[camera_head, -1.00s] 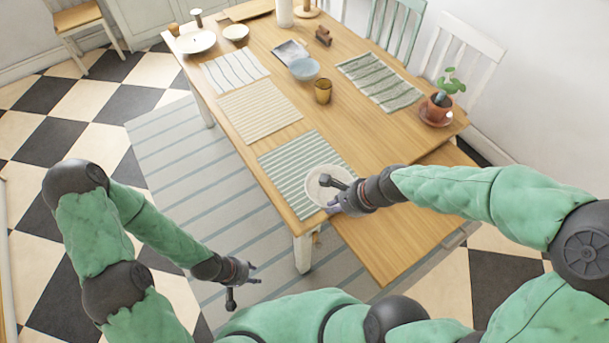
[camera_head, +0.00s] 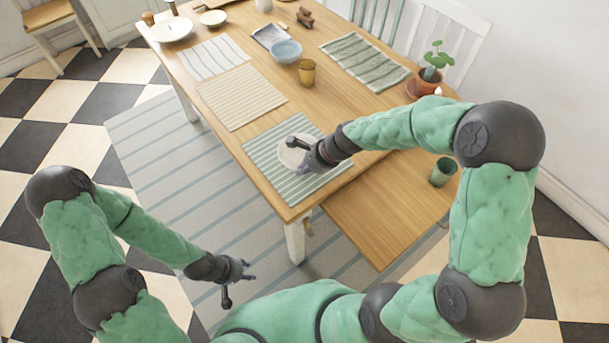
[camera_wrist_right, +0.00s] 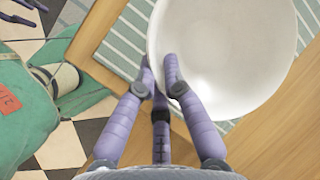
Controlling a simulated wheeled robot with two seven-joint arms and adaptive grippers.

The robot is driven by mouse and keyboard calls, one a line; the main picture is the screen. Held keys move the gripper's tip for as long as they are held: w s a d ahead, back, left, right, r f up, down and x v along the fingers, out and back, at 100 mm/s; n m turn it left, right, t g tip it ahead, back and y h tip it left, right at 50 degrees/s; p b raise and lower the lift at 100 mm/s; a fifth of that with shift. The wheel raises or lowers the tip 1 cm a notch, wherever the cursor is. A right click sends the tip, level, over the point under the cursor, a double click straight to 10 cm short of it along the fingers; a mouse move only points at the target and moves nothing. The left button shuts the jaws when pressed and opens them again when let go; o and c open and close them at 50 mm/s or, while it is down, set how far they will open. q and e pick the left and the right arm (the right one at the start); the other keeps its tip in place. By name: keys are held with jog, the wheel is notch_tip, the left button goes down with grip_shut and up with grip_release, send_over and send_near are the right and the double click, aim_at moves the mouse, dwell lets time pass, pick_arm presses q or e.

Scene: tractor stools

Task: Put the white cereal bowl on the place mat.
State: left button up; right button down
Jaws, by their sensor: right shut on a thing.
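The white cereal bowl (camera_head: 290,156) is at my right gripper, over the green striped place mat (camera_head: 268,140) at the table's near end. In the right wrist view the bowl (camera_wrist_right: 222,50) is large, with the mat (camera_wrist_right: 127,42) showing behind its edge. My right gripper (camera_wrist_right: 163,82) is shut on the bowl's rim, one finger inside and others outside. I cannot tell whether the bowl touches the mat. My left gripper (camera_head: 236,283) hangs off the table, low over the floor rug, away from the bowl; its finger opening is too small to tell.
A beige mat (camera_head: 241,96), a white striped mat (camera_head: 212,55) and a green mat (camera_head: 364,60) lie further along the table. A blue bowl (camera_head: 286,51), an amber glass (camera_head: 307,72), a potted plant (camera_head: 430,74) and a green cup (camera_head: 443,171) stand around. The lower wooden leaf (camera_head: 375,220) is mostly bare.

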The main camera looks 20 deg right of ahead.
notch_tip(320, 180, down, 3)
jog(key=shift+b, duration=0.85)
jog(key=shift+r, duration=0.1)
jog(key=c, duration=1.3)
grip_release()
jog(key=shift+f, duration=0.2)
jog(key=shift+c, duration=0.2)
jog(key=shift+r, duration=0.1)
jog(key=shift+r, duration=0.2)
jog(key=p+v, duration=0.5)
jog(key=v, duration=0.7)
